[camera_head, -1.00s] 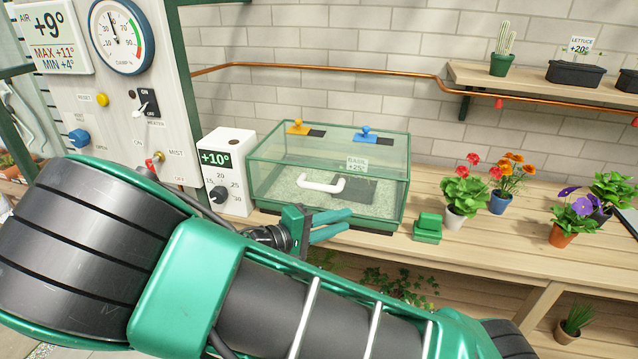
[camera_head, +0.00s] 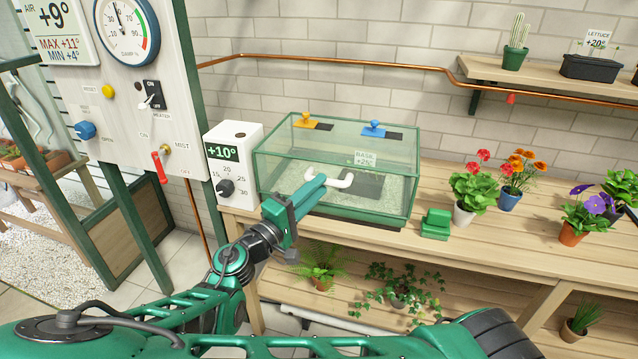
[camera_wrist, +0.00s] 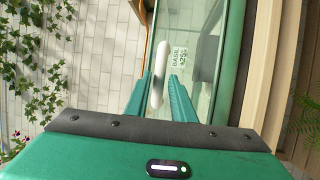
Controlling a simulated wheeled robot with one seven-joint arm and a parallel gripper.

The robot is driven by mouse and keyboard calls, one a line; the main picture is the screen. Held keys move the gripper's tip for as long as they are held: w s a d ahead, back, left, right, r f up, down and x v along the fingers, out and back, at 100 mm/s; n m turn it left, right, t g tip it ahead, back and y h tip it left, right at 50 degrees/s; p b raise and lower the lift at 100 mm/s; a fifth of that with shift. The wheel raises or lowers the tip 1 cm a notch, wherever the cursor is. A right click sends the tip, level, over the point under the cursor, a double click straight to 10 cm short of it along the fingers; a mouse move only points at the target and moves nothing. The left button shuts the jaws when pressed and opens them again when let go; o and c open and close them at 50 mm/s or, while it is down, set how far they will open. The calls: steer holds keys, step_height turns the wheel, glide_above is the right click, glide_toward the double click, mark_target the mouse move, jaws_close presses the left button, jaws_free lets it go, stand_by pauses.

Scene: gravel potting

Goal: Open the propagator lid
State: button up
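The propagator (camera_head: 290,190) is a clear box with green edges on the bench, and its lid (camera_head: 345,148) is down. The lid's white handle (camera_head: 346,181) is on the front face and also shows in the wrist view (camera_wrist: 158,75). A BASIL +25° label and a dark tray show through the glass.
A white thermostat box (camera_head: 232,165) reading +10° stands left of the propagator. A green block (camera_head: 435,224) sits at its right, then potted flowers (camera_head: 467,190). A copper pipe (camera_head: 350,63) runs along the wall.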

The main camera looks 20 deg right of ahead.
mark_target(325, 184)
steer(key=shift+x, duration=1.7)
